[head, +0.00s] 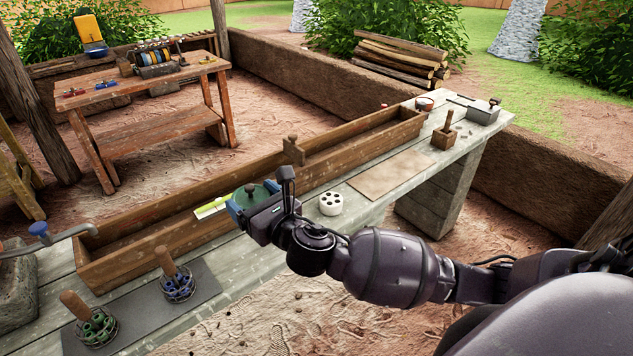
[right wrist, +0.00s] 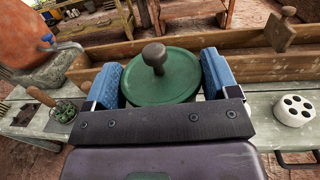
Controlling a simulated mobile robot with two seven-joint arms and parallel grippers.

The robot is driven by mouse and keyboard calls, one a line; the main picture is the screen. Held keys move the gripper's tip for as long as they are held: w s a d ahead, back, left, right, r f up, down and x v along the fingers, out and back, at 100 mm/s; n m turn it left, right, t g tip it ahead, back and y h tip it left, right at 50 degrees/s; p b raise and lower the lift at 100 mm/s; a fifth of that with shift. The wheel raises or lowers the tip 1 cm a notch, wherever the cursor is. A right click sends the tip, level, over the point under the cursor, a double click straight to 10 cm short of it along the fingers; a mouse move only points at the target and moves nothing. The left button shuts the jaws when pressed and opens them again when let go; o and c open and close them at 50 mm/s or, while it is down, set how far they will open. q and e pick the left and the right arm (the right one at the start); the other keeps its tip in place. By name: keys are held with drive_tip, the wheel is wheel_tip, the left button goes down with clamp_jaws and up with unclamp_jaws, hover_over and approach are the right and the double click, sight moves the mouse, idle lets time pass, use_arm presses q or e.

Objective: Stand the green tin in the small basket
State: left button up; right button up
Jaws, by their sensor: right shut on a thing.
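My right gripper (head: 262,207) is shut on the green tin (head: 250,194), above the wooden bench near the long trough. In the right wrist view the tin's round green lid with a dark knob (right wrist: 160,78) sits between my two blue finger pads; its lower body is hidden. Two small wire baskets with wooden handles stand on a dark mat at the front left: one with green things (head: 99,329), one with blue things (head: 178,286). I cannot tell which is the small basket. My left gripper is not in view.
A long wooden trough (head: 140,222) runs along the bench. A white holed block (head: 331,203) stands right of my gripper, with a tan board (head: 390,174) beyond. Bare bench lies between mat and gripper.

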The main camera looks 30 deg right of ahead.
drive_tip(key=r+n+y+b, duration=0.1)
drive_tip(key=r+y+b, duration=0.1)
drive_tip(key=b, duration=0.2)
hover_over(251, 245)
drive_tip(key=shift+g, duration=0.3)
wheel_tip(251, 245, down, 16)
drive_tip(key=b, duration=0.6)
drive_tip(key=shift+f, duration=0.25)
wheel_tip(251, 245, down, 4)
drive_tip(key=shift+b, duration=0.9)
drive_tip(key=shift+r, duration=0.2)
drive_tip(key=shift+f, duration=0.1)
drive_tip(key=o, duration=0.7)
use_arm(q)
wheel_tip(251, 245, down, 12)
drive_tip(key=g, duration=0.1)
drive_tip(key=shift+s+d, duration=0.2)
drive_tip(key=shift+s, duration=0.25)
use_arm(e)
drive_tip(key=shift+o, duration=0.5)
